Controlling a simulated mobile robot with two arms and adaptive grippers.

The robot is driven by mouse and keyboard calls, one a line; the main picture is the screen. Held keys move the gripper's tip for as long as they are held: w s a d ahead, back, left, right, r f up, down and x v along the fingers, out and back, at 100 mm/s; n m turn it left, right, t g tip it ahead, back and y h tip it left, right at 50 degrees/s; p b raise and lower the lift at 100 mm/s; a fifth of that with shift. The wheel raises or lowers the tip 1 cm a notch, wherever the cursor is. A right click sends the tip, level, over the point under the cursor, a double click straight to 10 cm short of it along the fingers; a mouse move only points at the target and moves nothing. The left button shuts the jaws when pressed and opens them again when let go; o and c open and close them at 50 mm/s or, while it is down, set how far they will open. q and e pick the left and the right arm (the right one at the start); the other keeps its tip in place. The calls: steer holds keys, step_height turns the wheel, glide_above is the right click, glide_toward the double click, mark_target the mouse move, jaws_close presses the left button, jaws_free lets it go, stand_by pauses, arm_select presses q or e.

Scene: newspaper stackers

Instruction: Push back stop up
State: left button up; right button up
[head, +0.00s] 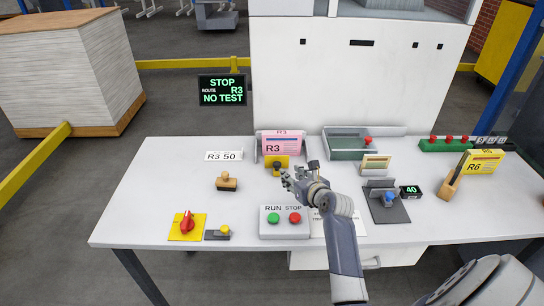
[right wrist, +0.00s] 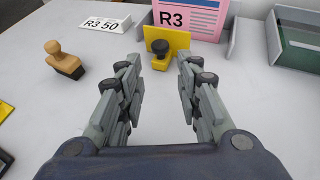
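A yellow plate (head: 284,160) with a black knob (head: 277,167) stands upright in front of a pink R3 card stack (head: 281,145); it looks like the back stop. The right wrist view shows the yellow plate (right wrist: 177,40) and its black knob (right wrist: 160,47) straight ahead of the fingers. My right gripper (head: 287,177) is at the knob's near right in the head view. In the right wrist view the right gripper (right wrist: 158,65) is open and empty, its fingers pointing at the knob. The knob appears just beyond the fingertips. My left gripper is not in view.
A wooden stamp (head: 227,182) and an R3 50 sign (head: 224,155) are to the left. A RUN/STOP button box (head: 284,219) and red switch (head: 187,224) sit nearer. A green tray (head: 348,153) is right of the pink cards. A screen (head: 222,89) reads STOP, R3, NO TEST.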

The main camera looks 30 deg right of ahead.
mark_target(278, 164)
steer(key=shift+x, duration=0.9)
steer(key=shift+w+d+r, duration=0.1)
steer(key=shift+w+d, duration=0.05)
steer(key=shift+w, duration=0.5)
steer(key=x, duration=0.6)
steer(key=shift+w+f, duration=0.2)
steer(key=shift+w, duration=0.15)
steer(key=shift+w+d+f, duration=0.1)
steer(key=shift+w, duration=0.15)
steer(key=shift+w+f, duration=0.1)
steer(key=shift+w, duration=0.1)
steer(key=shift+w+f, duration=0.1)
jaws_close()
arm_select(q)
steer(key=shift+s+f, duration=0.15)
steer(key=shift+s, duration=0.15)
